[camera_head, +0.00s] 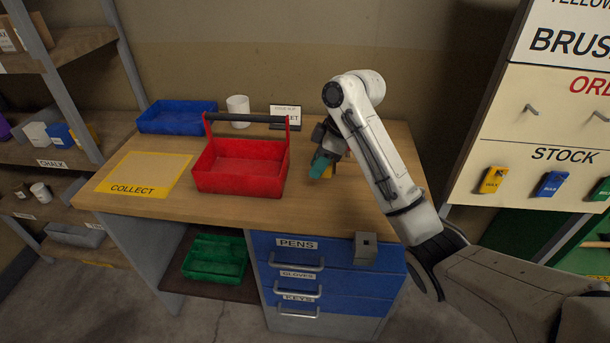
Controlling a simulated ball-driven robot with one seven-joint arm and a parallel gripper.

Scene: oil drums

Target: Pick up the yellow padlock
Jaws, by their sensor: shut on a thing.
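My gripper (321,164) is over the desk, just right of the red tool tray, with its fingers pointing down. A small yellow thing, seemingly the yellow padlock (328,173), shows at its fingertips. The gripper is shut on it. The teal part and the arm hide most of the padlock, so its shape is unclear. I cannot tell whether it still touches the desk top.
The red tray (238,183) with a dark handle stands close left of my gripper. Behind are a blue bin (178,128), a white cup (238,105) and a small sign (285,114). A yellow COLLECT mat (112,180) lies clear at left. A grey box (365,250) is at the front edge.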

